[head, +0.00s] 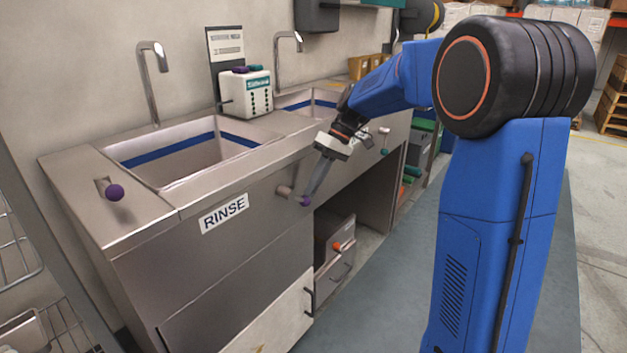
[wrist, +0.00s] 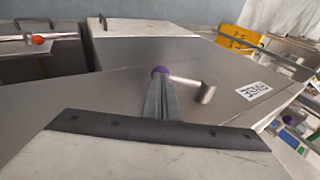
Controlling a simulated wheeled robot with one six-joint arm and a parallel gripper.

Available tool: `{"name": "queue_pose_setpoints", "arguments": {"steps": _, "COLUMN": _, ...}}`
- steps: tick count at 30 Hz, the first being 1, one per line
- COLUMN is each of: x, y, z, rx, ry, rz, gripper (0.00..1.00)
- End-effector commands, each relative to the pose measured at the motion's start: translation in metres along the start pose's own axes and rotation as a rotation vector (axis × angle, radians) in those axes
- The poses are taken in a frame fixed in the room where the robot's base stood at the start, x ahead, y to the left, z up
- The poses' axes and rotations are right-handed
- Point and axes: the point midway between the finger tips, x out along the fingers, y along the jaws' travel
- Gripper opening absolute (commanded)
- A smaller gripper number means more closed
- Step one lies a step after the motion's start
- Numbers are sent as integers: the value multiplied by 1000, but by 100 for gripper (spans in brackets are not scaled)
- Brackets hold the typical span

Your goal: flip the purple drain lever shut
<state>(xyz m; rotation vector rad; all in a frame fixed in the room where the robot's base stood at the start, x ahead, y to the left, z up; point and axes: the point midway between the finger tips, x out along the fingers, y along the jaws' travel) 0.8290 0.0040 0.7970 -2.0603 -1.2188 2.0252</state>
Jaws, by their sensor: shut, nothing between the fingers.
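The drain lever with a purple knob (head: 303,201) sits on the steel front panel below the rinse basin, right of the RINSE label. Its short grey arm runs from a round hub (head: 284,190) to the knob. In the wrist view the purple knob (wrist: 160,71) is at the fingertips, and the arm leads right to the hub (wrist: 206,94). My gripper (head: 307,194) points down at the knob, fingers together and holding nothing. In the wrist view the fingers (wrist: 160,85) partly cover the knob. I cannot tell whether they touch it.
A white dispenser (head: 246,92) sits between the sinks. Below the counter, a cabinet (head: 335,250) has an orange knob (head: 336,246). The floor (head: 380,280) in front is clear.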

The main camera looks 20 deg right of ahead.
Motion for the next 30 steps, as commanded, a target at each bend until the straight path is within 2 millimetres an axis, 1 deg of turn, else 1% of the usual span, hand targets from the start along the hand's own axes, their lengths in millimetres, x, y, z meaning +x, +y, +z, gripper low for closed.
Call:
{"name": "queue_pose_setpoints", "arguments": {"steps": 1, "x": 5, "y": 4, "z": 1, "rx": 14, "ry": -1, "rz": -47, "gripper": 0}}
{"name": "queue_pose_setpoints", "arguments": {"steps": 4, "x": 13, "y": 7, "z": 3, "rx": 31, "ry": -1, "rz": -141, "gripper": 0}}
{"name": "queue_pose_setpoints", "arguments": {"steps": 12, "x": 36, "y": 9, "z": 7, "rx": 80, "ry": -1, "rz": -392, "gripper": 0}}
{"name": "queue_pose_setpoints", "arguments": {"steps": 21, "x": 58, "y": 3, "z": 12, "rx": 75, "ry": -2, "rz": -383, "gripper": 0}}
{"name": "queue_pose_setpoints", "arguments": {"steps": 27, "x": 69, "y": 1, "z": 14, "rx": 101, "ry": 0, "rz": -512, "gripper": 0}}
{"name": "queue_pose_setpoints", "arguments": {"steps": 30, "x": 72, "y": -2, "z": 14, "rx": 98, "ry": -1, "rz": -505, "gripper": 0}}
